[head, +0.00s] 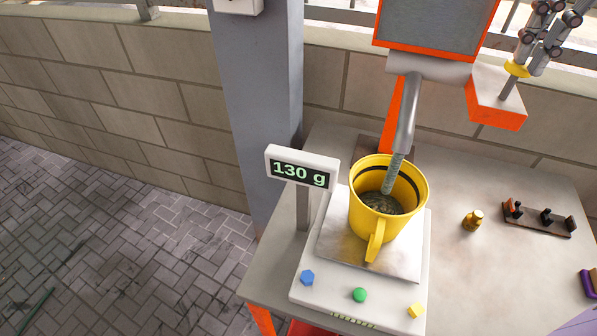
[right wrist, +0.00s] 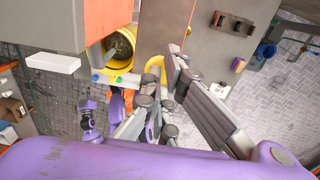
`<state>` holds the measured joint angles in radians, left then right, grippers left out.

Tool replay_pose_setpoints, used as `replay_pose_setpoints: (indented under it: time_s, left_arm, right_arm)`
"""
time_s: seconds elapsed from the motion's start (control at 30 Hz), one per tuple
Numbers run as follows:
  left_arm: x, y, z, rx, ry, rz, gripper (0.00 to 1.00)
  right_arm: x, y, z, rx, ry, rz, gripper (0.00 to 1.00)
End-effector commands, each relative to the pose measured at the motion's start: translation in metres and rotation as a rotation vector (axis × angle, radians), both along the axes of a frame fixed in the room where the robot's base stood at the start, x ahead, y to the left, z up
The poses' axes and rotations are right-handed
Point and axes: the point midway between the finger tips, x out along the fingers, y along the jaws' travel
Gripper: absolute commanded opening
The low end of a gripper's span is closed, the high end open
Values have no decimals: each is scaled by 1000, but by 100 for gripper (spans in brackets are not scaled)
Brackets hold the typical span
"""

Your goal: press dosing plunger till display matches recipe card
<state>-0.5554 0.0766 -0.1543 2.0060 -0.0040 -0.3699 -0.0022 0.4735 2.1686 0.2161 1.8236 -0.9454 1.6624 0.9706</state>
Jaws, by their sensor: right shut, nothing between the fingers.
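The scale (head: 300,285) has a raised display (head: 302,170) reading 130 g. A yellow mug (head: 372,225) with dark granular contents stands on its pan, under the spout (head: 407,115) of the orange and grey dispenser. The dosing plunger (head: 516,69), a rod with a yellow cap, stands up from the dispenser's side block. My right gripper (head: 530,55) is shut and empty at the cap; touching cannot be told. The right wrist view shows the gripper (right wrist: 170,80) beside the yellow cap (right wrist: 155,68). A small white card (right wrist: 220,90) there is too small to read. My left gripper is not in view.
A brass weight (head: 472,219) and a dark rack (head: 540,220) stand on the table right of the mug. A purple and orange item (head: 589,282) lies at the right edge. A grey pillar (head: 262,100) rises behind the display.

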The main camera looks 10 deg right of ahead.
Motion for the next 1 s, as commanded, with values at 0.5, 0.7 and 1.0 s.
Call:
replay_pose_setpoints:
  time_s: [0.5,0.7,1.0]
  left_arm:
    - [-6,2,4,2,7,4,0]
    - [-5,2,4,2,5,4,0]
    - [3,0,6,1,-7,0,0]
  right_arm:
    - [0,0,36,0,-1,0,0]
    - [0,0,39,1,0,1,0]
    - [0,0,39,1,0,1,0]
